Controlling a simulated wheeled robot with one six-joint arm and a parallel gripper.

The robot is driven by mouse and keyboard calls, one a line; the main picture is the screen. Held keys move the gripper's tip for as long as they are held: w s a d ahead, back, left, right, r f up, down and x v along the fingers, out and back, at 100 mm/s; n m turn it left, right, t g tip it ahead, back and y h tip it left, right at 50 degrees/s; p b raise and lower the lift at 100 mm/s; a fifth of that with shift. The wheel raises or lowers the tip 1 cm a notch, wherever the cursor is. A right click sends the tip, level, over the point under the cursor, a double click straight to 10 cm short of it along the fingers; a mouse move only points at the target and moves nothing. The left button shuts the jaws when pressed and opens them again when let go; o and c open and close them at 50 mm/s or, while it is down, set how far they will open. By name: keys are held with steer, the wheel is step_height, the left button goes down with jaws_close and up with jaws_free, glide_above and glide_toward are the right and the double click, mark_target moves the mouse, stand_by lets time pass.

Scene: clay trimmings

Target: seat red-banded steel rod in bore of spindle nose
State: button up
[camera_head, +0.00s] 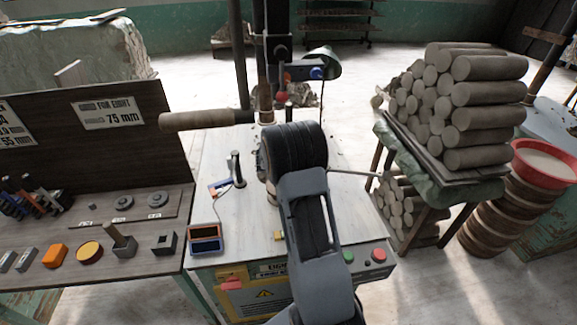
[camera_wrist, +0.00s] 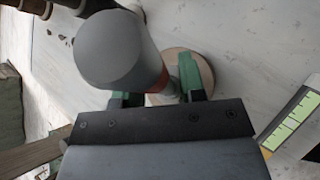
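In the wrist view my gripper (camera_wrist: 168,86) has its two green fingers on either side of the red-banded steel rod (camera_wrist: 112,52). The rod's wide grey end faces the camera, and its red band shows between the fingers. A round tan disc (camera_wrist: 208,72) lies beyond the fingers, partly hidden by them and the rod. I cannot tell whether the rod's far end touches it. In the head view my arm hides the gripper and rod. I cannot make out the spindle nose or its bore clearly.
A machine column with a wooden handle (camera_head: 192,120) stands behind my arm on the white bench (camera_head: 215,160). Stacked clay cylinders (camera_head: 478,110) stand at right. A tool board (camera_head: 85,125) is at far left.

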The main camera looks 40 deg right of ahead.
jaws_close()
steer(key=shift+r, duration=0.15)
